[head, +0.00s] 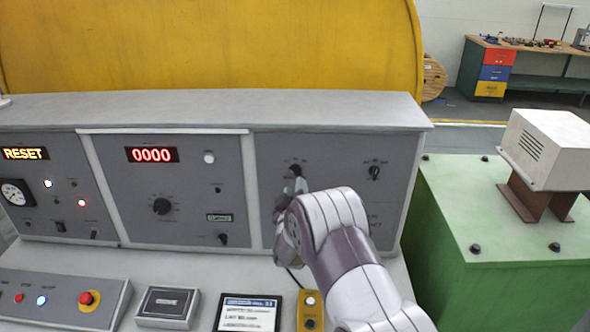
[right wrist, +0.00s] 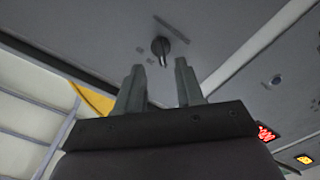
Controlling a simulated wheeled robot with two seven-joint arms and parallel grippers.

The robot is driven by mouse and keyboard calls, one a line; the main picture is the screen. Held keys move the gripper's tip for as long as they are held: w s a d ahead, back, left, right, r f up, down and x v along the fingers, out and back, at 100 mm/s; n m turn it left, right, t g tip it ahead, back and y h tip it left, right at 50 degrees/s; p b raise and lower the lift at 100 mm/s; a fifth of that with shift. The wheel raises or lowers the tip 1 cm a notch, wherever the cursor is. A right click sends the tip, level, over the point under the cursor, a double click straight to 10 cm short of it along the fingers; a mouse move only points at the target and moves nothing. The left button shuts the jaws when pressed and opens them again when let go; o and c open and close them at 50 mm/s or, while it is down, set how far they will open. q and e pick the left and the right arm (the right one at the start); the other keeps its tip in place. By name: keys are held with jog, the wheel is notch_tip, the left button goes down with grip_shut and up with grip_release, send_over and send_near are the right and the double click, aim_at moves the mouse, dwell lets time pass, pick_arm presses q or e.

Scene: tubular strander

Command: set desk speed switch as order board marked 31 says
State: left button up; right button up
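The order board marked 31 (head: 250,312) lies on the desk at the bottom of the head view; its lines are too small to read surely. A black rotary switch (head: 297,170) is on the right-hand desk panel, with small marks above it; I cannot read its label. My right gripper (head: 284,200) is at this panel, partly hidden by its own wrist. In the right wrist view the two fingers (right wrist: 160,85) are apart and empty, and a dark switch knob (right wrist: 160,48) shows just beyond the gap, apparently untouched. My left gripper is not in view.
Another switch (head: 374,173) sits farther right on the same panel. A red emergency button (head: 88,299) and a yellow box (head: 310,309) are on the desk. A green block (head: 500,255) stands at right.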

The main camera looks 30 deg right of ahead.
aim_at(296, 175)
jog(key=p+x, duration=0.1)
jog(key=x, duration=0.4)
jog(key=shift+w, duration=0.5)
jog(key=shift+d, duration=0.15)
jog(key=shift+d, duration=0.15)
grip_shut()
